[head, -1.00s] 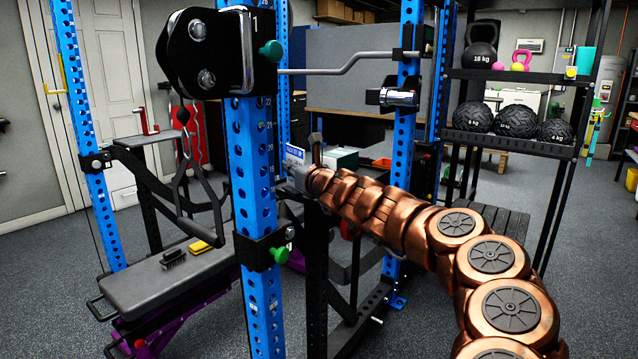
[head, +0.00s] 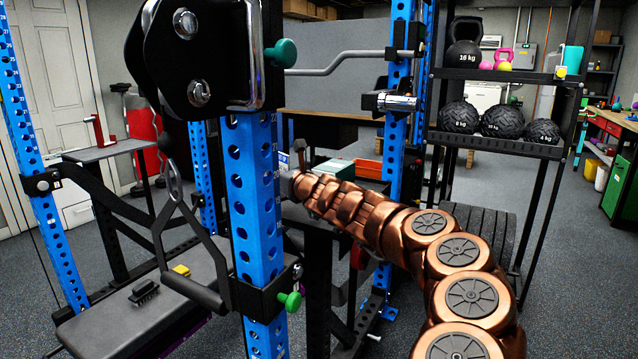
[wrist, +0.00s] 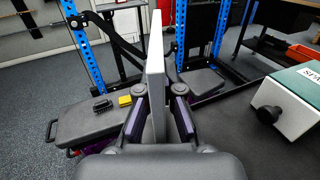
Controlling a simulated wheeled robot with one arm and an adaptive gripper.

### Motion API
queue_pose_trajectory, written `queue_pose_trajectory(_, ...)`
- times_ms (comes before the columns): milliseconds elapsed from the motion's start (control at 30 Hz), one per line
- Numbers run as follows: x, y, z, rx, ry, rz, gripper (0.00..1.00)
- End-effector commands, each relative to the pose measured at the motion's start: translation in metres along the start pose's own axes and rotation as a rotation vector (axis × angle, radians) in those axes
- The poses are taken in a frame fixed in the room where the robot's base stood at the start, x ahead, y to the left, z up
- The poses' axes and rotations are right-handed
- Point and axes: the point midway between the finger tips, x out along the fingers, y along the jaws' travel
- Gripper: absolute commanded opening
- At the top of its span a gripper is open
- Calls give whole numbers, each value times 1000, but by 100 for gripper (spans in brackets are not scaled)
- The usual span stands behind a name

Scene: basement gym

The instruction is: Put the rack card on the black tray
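The rack card (wrist: 155,75) stands upright and edge-on in the wrist view, pale and thin. My gripper (wrist: 159,112) has a finger pad on each side of it and is shut on it. In the head view a small white and blue part of the card (head: 283,161) shows beside the blue upright, and my gripper is mostly hidden behind that upright. I cannot pick out the black tray with certainty. A flat dark surface (wrist: 235,125) lies below and to the right of my gripper in the wrist view.
A blue rack upright (head: 255,190) with a hanging handle (head: 190,255) stands close on the left. A bench (head: 150,305) holds a black brush and a yellow block. A green-lidded white box (wrist: 290,100) is right of my gripper. A weight shelf (head: 500,145) stands right.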

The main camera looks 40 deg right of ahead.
Motion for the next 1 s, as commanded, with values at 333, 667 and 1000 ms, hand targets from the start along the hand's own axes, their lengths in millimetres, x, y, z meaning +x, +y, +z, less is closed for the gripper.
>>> queue_pose_trajectory(333, -21, -43, -7, -3, 4, -2, 0)
queue_pose_trajectory(667, -42, -85, -12, -1, 5, 0, 0)
queue_pose_trajectory(1000, -51, -103, -12, -1, 2, 1, 0)
